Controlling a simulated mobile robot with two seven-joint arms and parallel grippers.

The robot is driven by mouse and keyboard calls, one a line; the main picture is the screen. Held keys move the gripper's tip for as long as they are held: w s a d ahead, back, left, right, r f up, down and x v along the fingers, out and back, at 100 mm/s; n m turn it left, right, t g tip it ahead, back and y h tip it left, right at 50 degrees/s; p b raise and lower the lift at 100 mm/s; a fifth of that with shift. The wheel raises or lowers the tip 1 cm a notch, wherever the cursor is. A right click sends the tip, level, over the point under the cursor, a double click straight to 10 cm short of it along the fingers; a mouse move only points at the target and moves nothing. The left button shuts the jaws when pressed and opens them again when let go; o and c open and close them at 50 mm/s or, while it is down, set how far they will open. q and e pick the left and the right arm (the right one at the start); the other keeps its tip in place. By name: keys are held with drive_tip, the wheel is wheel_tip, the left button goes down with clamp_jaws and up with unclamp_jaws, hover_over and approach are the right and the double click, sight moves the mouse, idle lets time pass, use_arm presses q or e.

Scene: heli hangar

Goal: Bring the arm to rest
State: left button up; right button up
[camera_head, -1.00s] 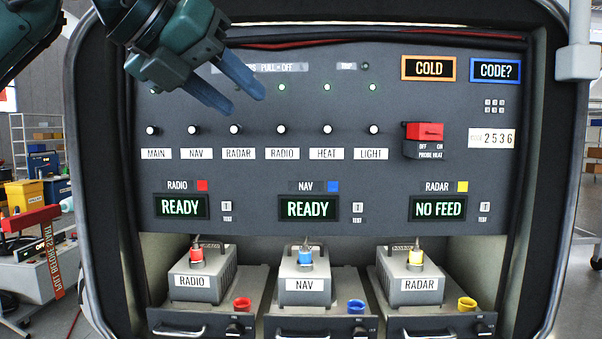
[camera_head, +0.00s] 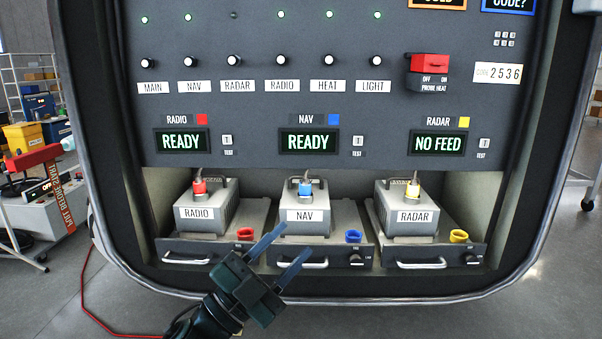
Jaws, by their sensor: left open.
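My left gripper (camera_head: 295,241) is open and empty, with its two blue fingers apart. Its arm comes up from the bottom edge, left of centre. The fingers point up and right, in front of the lower edge of the equipment bay, and overlap the tray of the NAV unit (camera_head: 305,213) in the picture. Whether they touch it I cannot tell. My right gripper is not in view.
The panel (camera_head: 260,110) has a row of switches, and displays reading READY, READY and NO FEED. The RADIO unit (camera_head: 207,212) and RADAR unit (camera_head: 407,218) sit on trays. A red-armed trolley (camera_head: 35,215) stands left. Floor shows below the bay.

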use_arm(q)
drive_tip(key=s+a+f+n+t+y, duration=0.1)
drive_tip(key=s+a+f+n+y, duration=0.15)
drive_tip(key=f+n+y, duration=0.35)
drive_tip(key=s+a+f+n+y, duration=0.2)
drive_tip(key=a+f+n, duration=0.1)
drive_tip(key=f, duration=0.6)
drive_tip(key=s+a+f+n+t+y, duration=0.1)
drive_tip(key=s+a+f+n+y, duration=0.1)
drive_tip(key=f+n+y, duration=0.4)
drive_tip(key=s+a+f+n+g, duration=0.1)
drive_tip(key=s+a+f+g, duration=0.1)
drive_tip(key=s+f, duration=0.5)
drive_tip(key=s+a+f+n+g+y, duration=0.1)
drive_tip(key=s+a+f+g, duration=0.1)
drive_tip(key=s+f+g, duration=0.2)
wheel_tip(320, 180, down, 4)
drive_tip(key=s, duration=0.2)
drive_tip(key=shift+s+a+r+n+y+p, duration=0.15)
drive_tip(key=shift+s+n+y+p, duration=0.15)
drive_tip(key=shift+s+n, duration=0.1)
